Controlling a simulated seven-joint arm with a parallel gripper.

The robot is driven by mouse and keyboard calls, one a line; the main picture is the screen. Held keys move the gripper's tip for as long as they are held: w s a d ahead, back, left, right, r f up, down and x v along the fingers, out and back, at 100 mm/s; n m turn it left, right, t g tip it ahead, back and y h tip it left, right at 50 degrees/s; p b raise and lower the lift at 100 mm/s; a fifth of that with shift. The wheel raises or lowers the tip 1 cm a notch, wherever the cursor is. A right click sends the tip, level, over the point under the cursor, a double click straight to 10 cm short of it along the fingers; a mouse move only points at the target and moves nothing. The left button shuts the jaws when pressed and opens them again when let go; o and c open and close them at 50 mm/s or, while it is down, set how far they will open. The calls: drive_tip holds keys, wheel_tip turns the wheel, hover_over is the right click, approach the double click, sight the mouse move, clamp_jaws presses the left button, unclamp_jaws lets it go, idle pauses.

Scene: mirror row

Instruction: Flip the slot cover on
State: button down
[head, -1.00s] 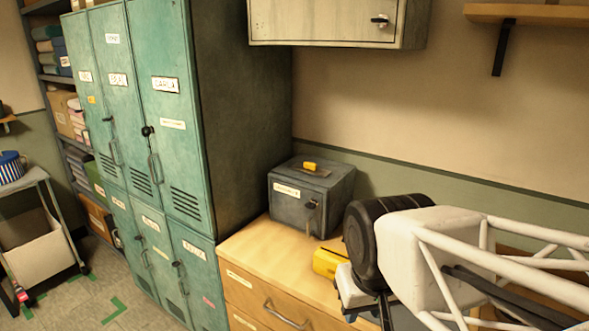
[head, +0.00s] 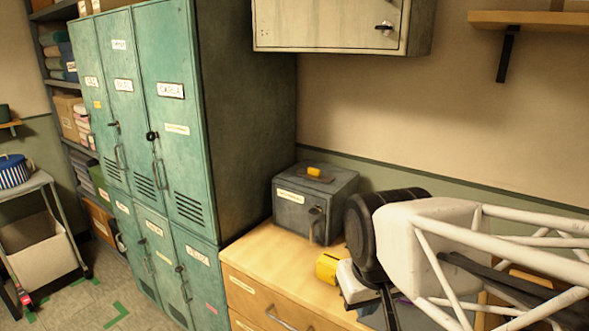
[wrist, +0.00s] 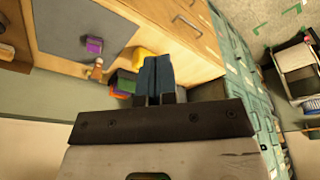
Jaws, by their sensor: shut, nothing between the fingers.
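A dark grey metal box (head: 290,222) stands on the wooden counter against the wall, with a label and a dark latch on its front. A small yellow piece (head: 314,171) sits on its top over a dark strip; it may be the slot cover, but its position is too small to tell. My gripper (wrist: 157,75) shows in the wrist view with its blue fingers shut together and nothing between them. In the head view my arm is to the right of the grey box, apart from it, and the fingertips cannot be made out.
A yellow block (head: 328,267) stands on the counter in front of the box, beside my arm. A grey mat (wrist: 75,35) bears a purple block (wrist: 94,45). Green lockers (head: 177,130) rise left of the counter. A wall cabinet (head: 330,22) hangs above.

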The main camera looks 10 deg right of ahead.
drive_tip(key=w+r+n+h, duration=0.1)
drive_tip(key=w+n, duration=0.7)
drive_tip(key=w, duration=0.9)
drive_tip(key=w+r+n+h, duration=0.1)
drive_tip(key=w+r+n, duration=0.3)
drive_tip(key=w+n, duration=0.5)
drive_tip(key=w+r+n+h, duration=0.1)
drive_tip(key=w+n, duration=0.8)
drive_tip(key=w, duration=1.8)
drive_tip(key=shift+a+r+t, duration=0.25)
drive_tip(key=shift+r+t, duration=0.05)
drive_tip(key=shift+r, duration=0.55)
approach(312, 176)
drive_tip(key=f, duration=0.1)
drive_tip(key=s+a+f, duration=0.1)
drive_tip(key=f, duration=0.2)
drive_tip(key=shift+s+a+f, duration=0.2)
drive_tip(key=shift+s, duration=0.1)
drive_tip(key=shift+w+d+f, duration=0.2)
drive_tip(key=shift+w+d, duration=0.7)
drive_tip(key=shift+w, duration=0.05)
drive_tip(key=shift+w+d, duration=0.55)
drive_tip(key=shift+d, duration=0.05)
